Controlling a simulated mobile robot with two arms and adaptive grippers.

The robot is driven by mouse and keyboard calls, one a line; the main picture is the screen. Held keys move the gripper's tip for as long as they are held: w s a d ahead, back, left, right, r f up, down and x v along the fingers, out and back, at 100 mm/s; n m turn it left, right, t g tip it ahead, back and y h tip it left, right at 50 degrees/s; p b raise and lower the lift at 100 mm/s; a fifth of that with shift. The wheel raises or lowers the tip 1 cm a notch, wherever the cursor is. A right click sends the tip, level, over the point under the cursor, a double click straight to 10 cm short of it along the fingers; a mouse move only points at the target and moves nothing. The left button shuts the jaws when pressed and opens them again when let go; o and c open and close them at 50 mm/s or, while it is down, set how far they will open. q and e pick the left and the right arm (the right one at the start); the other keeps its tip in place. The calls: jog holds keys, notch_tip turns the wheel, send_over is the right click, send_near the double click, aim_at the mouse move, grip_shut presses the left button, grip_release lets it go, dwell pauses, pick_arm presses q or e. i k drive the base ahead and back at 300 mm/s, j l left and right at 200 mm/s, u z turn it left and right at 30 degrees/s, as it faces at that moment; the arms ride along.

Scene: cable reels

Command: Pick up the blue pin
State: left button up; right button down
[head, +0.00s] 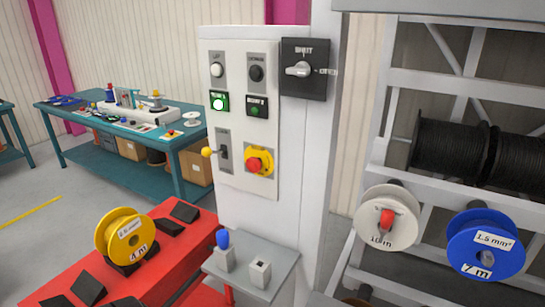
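The blue pin (223,238) stands upright in a small light block (224,259) on the grey shelf (240,285) at the lower middle. Only its rounded blue top shows above the block. A second small block (260,273) beside it to the right has a dark opening in its top and no pin in it. Neither of my grippers is in view.
A control panel (238,180) with buttons and a rotary switch (299,70) rises behind the shelf. A yellow reel (112,228) sits on a red bench (168,275) at left. A rack at right carries a white reel (375,235) and blue reel (465,245).

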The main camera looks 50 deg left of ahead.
aim_at(223, 235)
jog(key=u, duration=1.85)
jog(key=k+j+z, duration=0.15)
jog(key=z, duration=0.25)
